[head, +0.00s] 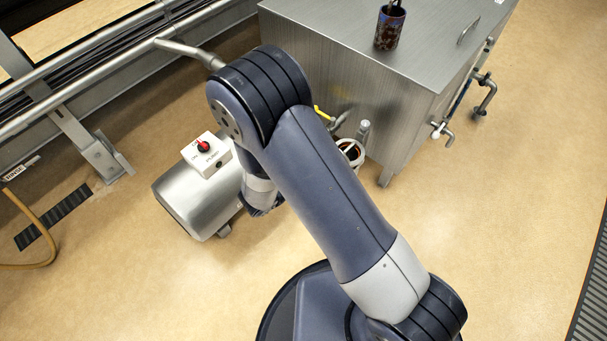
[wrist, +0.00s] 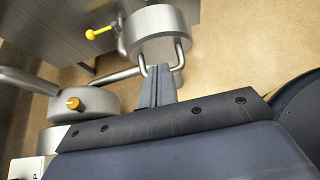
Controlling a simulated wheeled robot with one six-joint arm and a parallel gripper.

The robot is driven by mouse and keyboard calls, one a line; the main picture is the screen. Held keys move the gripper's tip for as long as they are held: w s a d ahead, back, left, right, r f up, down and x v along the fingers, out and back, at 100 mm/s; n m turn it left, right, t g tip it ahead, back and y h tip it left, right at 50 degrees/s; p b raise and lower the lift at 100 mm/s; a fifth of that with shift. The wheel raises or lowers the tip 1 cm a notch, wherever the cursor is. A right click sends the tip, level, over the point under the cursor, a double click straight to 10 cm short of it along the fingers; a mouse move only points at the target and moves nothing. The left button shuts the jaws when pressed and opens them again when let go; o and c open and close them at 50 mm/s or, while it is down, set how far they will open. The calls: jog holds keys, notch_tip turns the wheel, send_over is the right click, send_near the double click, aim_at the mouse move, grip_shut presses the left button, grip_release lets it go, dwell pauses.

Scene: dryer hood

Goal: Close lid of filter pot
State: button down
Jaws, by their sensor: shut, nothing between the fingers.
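In the wrist view, my gripper (wrist: 157,72) is shut, with its fingers together and empty. Its tips are at a bent steel bar (wrist: 181,56) on a short round steel part (wrist: 157,28), which looks like the filter pot or its lid. I cannot tell whether the fingers touch the bar. In the head view, a round vessel (head: 351,153) with a pale rim and dark inside, likely the filter pot, shows partly behind my arm beside the steel cabinet. Its lid is not clearly seen there, and my fingers are hidden behind the arm.
A steel cylinder housing (head: 187,196) carries a white switch box (head: 205,156) with a red knob. A yellow valve handle (wrist: 101,33) and a round steel part with an orange knob (wrist: 73,103) are close by. The steel cabinet (head: 385,85) stands behind. Floor is clear at right.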

jog(key=shift+b+x, duration=0.5)
jog(key=shift+x, duration=1.75)
jog(key=shift+r, duration=0.15)
